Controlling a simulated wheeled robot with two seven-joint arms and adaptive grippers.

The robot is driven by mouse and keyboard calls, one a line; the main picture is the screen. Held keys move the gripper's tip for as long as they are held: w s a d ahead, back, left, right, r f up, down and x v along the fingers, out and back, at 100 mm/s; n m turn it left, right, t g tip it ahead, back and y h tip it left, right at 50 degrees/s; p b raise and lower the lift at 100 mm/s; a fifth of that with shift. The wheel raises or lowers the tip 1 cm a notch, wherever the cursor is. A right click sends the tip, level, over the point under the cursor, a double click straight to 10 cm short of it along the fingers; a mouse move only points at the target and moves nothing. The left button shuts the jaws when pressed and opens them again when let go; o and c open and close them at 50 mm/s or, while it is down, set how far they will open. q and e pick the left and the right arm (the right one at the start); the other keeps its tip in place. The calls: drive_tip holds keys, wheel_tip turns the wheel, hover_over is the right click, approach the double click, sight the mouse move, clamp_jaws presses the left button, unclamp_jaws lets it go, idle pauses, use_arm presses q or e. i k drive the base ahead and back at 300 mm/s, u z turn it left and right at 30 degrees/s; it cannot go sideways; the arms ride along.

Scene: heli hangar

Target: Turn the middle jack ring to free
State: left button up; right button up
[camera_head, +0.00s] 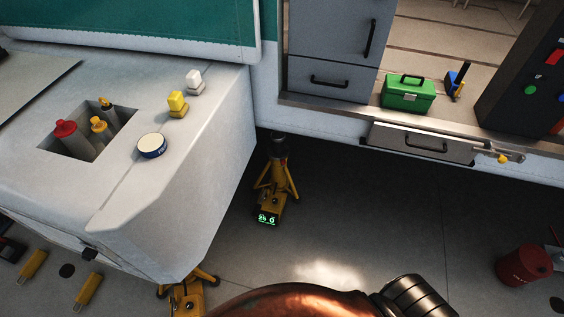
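A yellow tripod jack (272,185) stands on the dark floor beside the pale aircraft body, its top reaching up to the underside. It has a dark collar near the top and a box at its foot with a green lit display (267,219). A second yellow jack (187,297) shows partly at the bottom edge, under the white body's corner. I cannot tell which is the middle jack, nor make out the ring's setting. Neither of my grippers shows in the head view, and nothing of mine is seen touching either jack.
A white aircraft body (215,130) overhangs the floor at left. A coppery rounded shape (300,303) with a dark ridged cylinder (415,298) fills the bottom middle. A red can (524,265) stands at right. A green toolbox (408,93) sits above a drawer (420,142). Floor right of the jack is clear.

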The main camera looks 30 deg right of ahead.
sight(282, 161)
drive_tip(key=z, duration=0.35)
drive_tip(key=k, duration=0.45)
drive_tip(key=z, duration=1)
drive_tip(key=i, duration=0.85)
drive_tip(key=u, duration=1.05)
drive_tip(key=i, duration=0.5)
drive_tip(key=u, duration=0.45)
